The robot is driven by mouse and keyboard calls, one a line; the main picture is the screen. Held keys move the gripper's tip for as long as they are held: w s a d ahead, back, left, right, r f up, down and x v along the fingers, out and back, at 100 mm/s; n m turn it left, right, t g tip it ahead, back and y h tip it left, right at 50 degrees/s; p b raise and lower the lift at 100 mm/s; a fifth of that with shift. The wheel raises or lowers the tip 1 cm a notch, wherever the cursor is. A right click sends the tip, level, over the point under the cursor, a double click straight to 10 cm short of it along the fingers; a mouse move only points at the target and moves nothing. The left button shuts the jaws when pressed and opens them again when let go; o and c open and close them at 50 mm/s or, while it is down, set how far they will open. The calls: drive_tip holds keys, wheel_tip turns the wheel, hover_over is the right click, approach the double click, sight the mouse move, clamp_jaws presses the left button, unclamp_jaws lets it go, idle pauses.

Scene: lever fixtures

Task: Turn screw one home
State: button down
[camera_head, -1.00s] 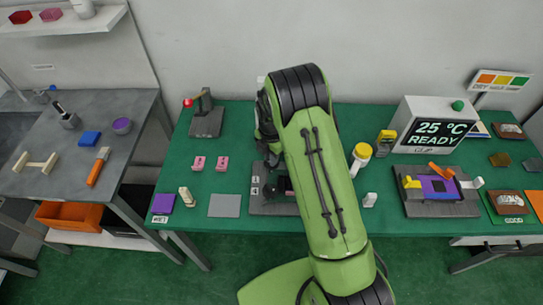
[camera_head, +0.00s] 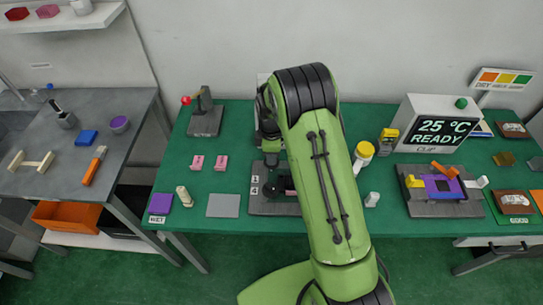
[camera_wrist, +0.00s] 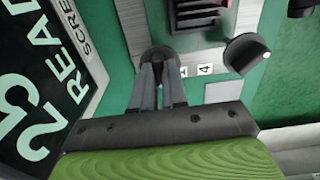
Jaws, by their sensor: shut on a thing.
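The screw fixture, a grey plate (camera_head: 262,207) at the middle front of the table, is partly hidden behind my arm. Labels 1 and 4 stand at its left edge. In the wrist view my gripper (camera_wrist: 158,75) is shut on a dark round screw knob (camera_wrist: 157,53) beside the left label, which is hard to read there; it seems to be screw one. A second black knob (camera_wrist: 245,53) stands apart, near label 4. The knob's thread and seating depth are hidden. In the head view my arm covers most of the gripper.
A screen reading 25 and READY (camera_wrist: 40,100) stands close by in the wrist view. A yellow-topped bottle (camera_head: 363,155) and a clip fixture (camera_head: 440,208) are to the right.

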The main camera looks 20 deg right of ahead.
drive_tip(key=m+b, duration=0.1)
drive_tip(key=m, duration=1.3)
drive_tip(key=shift+m+b, duration=0.3)
drive_tip(key=shift+b, duration=0.05)
drive_tip(key=m, duration=0.6)
drive_tip(key=m+b, duration=0.1)
drive_tip(key=m, duration=0.5)
drive_tip(key=shift+w+r, duration=0.1)
drive_tip(key=shift+m, duration=0.4)
drive_tip(key=c, duration=1.2)
unclamp_jaws()
drive_tip(key=shift+o, duration=0.2)
